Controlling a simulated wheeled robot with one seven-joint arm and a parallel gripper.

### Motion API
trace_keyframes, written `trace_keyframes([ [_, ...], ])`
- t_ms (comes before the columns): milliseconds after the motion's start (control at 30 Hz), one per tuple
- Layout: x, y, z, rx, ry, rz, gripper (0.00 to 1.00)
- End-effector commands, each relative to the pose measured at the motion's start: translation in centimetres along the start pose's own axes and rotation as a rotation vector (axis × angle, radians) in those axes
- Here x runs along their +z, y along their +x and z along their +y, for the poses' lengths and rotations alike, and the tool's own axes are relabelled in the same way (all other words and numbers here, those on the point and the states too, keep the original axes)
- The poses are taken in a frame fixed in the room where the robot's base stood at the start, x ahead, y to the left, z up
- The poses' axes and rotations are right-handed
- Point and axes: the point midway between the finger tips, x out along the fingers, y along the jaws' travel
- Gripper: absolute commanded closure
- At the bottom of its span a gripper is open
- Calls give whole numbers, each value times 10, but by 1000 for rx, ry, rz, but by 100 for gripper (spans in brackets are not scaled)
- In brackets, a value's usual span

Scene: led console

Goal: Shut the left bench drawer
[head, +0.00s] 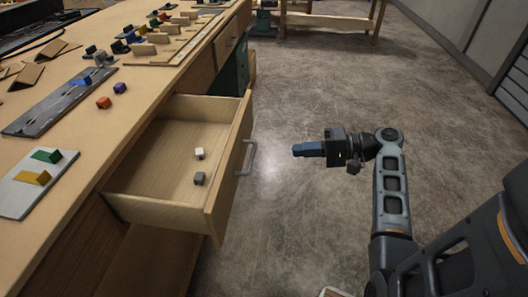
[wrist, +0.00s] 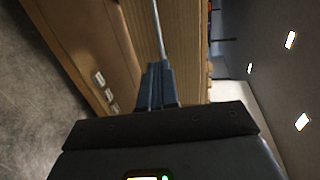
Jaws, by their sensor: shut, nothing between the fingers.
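The open bench drawer (head: 150,205) sticks out from the wooden bench in the head view, with its front panel (head: 228,185) toward the aisle. A grey bar handle (head: 248,158) is on that front. A white block (head: 199,153) and a grey block (head: 199,178) lie inside. My gripper (head: 299,150) is shut and empty, to the right of the handle and apart from it, pointing at the drawer front. In the wrist view my shut fingers (wrist: 160,75) point toward the wooden front, and a thin grey bar that looks like the handle (wrist: 157,30) shows beyond them.
The bench top (head: 130,75) carries a dark board (head: 60,100), a pale plate (head: 22,195) and several coloured blocks. A farther drawer front (head: 228,42) looks closed. Open concrete floor (head: 320,90) lies right of the bench, with another wooden table (head: 325,20) at the back.

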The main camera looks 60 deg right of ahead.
Motion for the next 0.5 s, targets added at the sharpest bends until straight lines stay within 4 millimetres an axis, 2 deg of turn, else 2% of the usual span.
trace_keyframes([
  [300,1,63,-1,1,1,-3,100],
  [500,0,90,-1,2,0,-2,100],
])
